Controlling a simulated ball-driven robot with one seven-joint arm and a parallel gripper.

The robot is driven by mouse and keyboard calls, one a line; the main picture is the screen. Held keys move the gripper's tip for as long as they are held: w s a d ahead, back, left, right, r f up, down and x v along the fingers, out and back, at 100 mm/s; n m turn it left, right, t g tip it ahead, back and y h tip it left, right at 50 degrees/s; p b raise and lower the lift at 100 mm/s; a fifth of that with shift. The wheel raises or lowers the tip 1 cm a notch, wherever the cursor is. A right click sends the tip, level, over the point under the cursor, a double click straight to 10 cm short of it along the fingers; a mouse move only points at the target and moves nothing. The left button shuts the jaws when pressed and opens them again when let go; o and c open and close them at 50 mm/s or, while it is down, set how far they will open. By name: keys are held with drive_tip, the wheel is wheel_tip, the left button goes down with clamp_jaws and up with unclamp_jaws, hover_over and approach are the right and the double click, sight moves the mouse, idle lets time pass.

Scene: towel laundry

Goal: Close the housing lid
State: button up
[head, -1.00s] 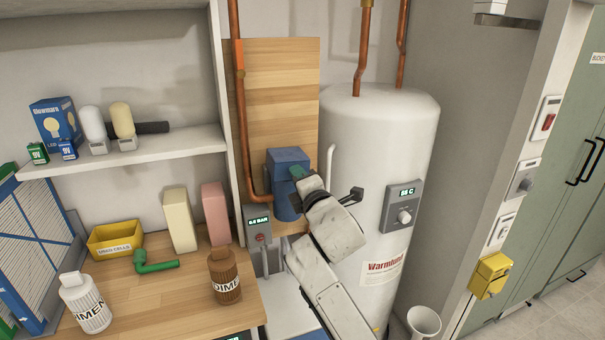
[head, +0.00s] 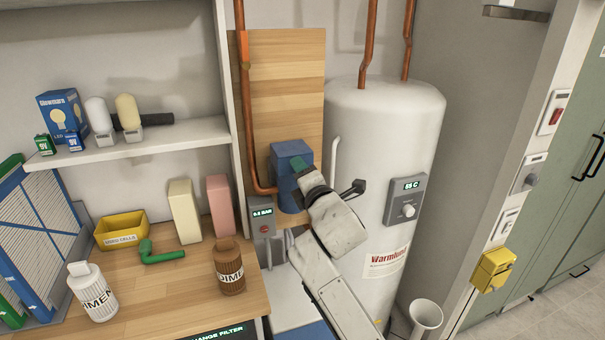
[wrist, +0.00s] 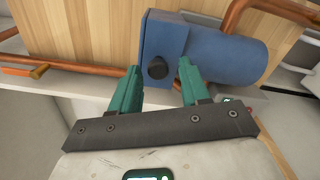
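The blue housing (head: 288,193) is mounted on the wooden board beside the white tank. Its blocky blue lid (head: 291,150) is on the cylindrical body, with no clear gap visible; I cannot tell whether it is fully closed. In the wrist view the lid (wrist: 165,38) carries a round black knob (wrist: 158,68), and the body (wrist: 225,55) extends to the right. My gripper (wrist: 158,72) is open, its two teal fingers on either side of the knob with gaps. In the head view my gripper (head: 299,168) is at the housing's right front, partly hiding it.
A grey gauge box (head: 263,217) sits below left. The white tank (head: 375,140) stands close on the right. A workbench (head: 180,285) with bottles and a yellow bin (head: 121,232) is at the left.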

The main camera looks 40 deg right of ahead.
drive_tip(key=b+v, duration=0.1)
drive_tip(key=v, duration=0.9)
drive_tip(key=shift+s+r, duration=0.1)
drive_tip(key=shift+s, duration=0.3)
idle(0.3)
